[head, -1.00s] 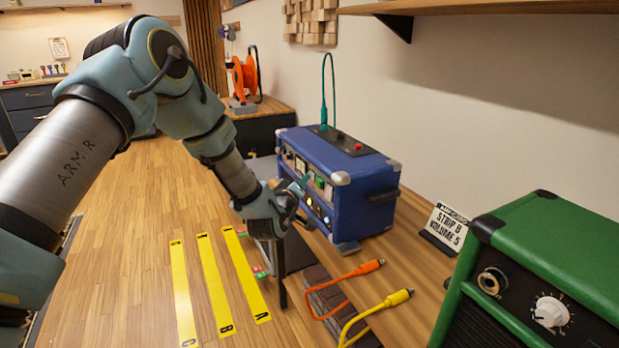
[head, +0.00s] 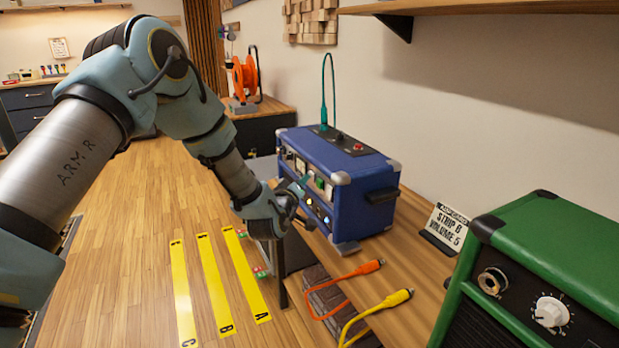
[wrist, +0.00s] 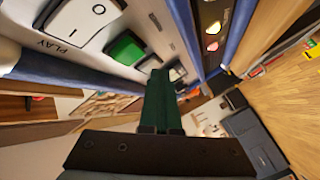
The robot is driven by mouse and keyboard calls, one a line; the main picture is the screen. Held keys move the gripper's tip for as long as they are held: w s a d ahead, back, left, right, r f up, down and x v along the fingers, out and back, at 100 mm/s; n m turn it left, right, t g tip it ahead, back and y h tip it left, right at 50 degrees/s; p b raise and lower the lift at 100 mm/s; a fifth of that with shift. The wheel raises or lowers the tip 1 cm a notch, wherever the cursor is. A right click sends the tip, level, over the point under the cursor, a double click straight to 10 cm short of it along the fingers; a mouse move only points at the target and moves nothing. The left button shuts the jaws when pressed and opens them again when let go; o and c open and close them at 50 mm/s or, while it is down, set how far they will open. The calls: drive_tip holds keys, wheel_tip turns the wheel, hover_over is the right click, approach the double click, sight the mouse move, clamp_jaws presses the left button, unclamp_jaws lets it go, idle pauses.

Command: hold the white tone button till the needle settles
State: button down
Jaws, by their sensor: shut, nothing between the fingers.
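The blue amp (head: 350,165) stands on the wooden bench, its control panel facing my arm. In the wrist view its panel shows a green button (wrist: 125,48) beside a white rocker switch marked PLAY (wrist: 85,18). A small whitish button (wrist: 149,63) sits just past the green one, partly behind my fingertips. My gripper (head: 304,181) is shut and empty, its dark green fingers (wrist: 160,74) pointing at the panel by that button. I cannot tell whether the tips touch or press it. I cannot make out a meter needle in either view.
A green amp (head: 545,250) stands at the front right, with a card reading STRIP B VOLUME 5 (head: 447,228) behind it. Orange (head: 368,268) and yellow (head: 397,298) cable plugs lie on the bench edge.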

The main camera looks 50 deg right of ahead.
drive_tip(key=shift+a, duration=0.1)
drive_tip(key=shift+w+a, duration=0.3)
drive_tip(key=shift+a, duration=0.45)
drive_tip(key=shift+w+a+b, duration=0.2)
drive_tip(key=shift+w+a, duration=0.1)
drive_tip(key=shift+a, duration=0.45)
drive_tip(key=shift+w+a+b, duration=0.2)
drive_tip(key=shift+w+a, duration=0.1)
drive_tip(key=shift+a, duration=0.5)
drive_tip(key=shift+w+a+b, duration=0.2)
drive_tip(key=shift+w+a, duration=0.1)
drive_tip(key=shift+a, duration=0.45)
